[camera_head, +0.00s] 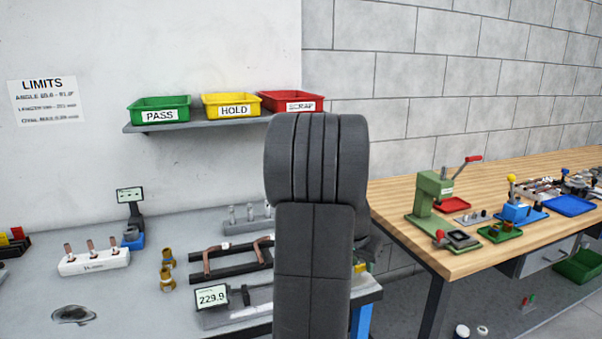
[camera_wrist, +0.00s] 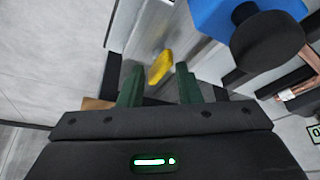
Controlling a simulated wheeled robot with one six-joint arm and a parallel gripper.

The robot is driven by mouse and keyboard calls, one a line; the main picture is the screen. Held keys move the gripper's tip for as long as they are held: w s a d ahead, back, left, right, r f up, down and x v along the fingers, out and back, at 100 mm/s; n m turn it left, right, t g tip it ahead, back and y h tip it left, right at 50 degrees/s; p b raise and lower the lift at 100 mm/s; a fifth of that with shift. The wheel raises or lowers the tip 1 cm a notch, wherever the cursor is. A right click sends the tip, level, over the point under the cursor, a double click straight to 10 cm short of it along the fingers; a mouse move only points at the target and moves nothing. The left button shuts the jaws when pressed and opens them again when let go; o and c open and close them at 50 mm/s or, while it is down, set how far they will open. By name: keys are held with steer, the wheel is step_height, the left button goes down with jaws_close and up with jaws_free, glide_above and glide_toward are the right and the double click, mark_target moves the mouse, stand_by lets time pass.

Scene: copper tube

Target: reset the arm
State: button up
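My gripper (camera_wrist: 159,70) shows in the wrist view with its two green fingers apart, so it is open. A small yellow part (camera_wrist: 160,68) appears in the gap, touching neither finger; its distance beyond the tips is hard to judge. In the head view my dark grey arm rises in the middle and hides my gripper. A bent copper tube (camera_head: 212,258) lies across a black rack (camera_head: 232,268) left of my arm. A piece of copper tube (camera_wrist: 298,88) also shows at the right of the wrist view.
A blue part with a black knob (camera_wrist: 267,40) is close at the wrist view's upper right. Green PASS (camera_head: 160,108), yellow HOLD (camera_head: 232,104) and red SCRAP (camera_head: 291,101) bins sit on a shelf. A white block (camera_head: 94,262) holds copper pieces. A wooden bench (camera_head: 400,196) stands right.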

steer(key=shift+d+r+n+y+p, duration=0.15)
steer(key=shift+n+y+p, duration=0.25)
steer(key=shift+n+p, duration=1.05)
steer(key=v, duration=1.2)
steer(key=shift+s+b, duration=0.3)
steer(key=shift+b, duration=0.05)
